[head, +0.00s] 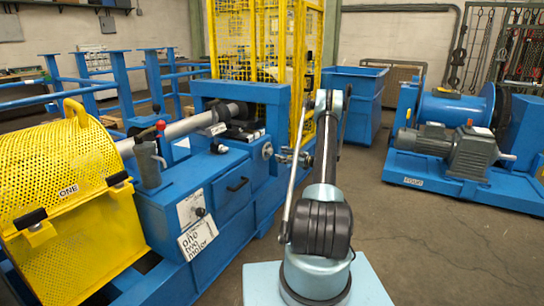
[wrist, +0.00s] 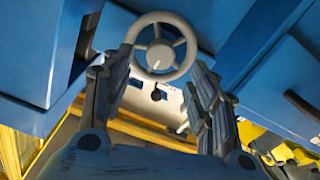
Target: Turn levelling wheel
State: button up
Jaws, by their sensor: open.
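The levelling wheel is a small grey spoked handwheel (head: 267,151) on the right-hand side of the blue machine (head: 228,188). In the wrist view the wheel (wrist: 159,56) is upper centre, with its round rim, spokes and hub facing me. My gripper (head: 289,156) is just right of the wheel in the head view. In the wrist view the gripper (wrist: 158,78) has its two dark fingers spread apart, one on each side below the wheel. Nothing is held between them. Whether a fingertip touches the rim, I cannot tell.
A yellow mesh guard (head: 70,190) marked ONE and a red-knobbed lever (head: 160,126) are on the left. A yellow cage (head: 255,40) and a blue bin (head: 352,100) stand behind. A motor unit (head: 445,150) is at right. The floor (head: 420,235) between is clear.

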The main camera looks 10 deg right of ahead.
aim_at(272, 152)
jog(key=x, duration=0.7)
jog(key=c, duration=1.1)
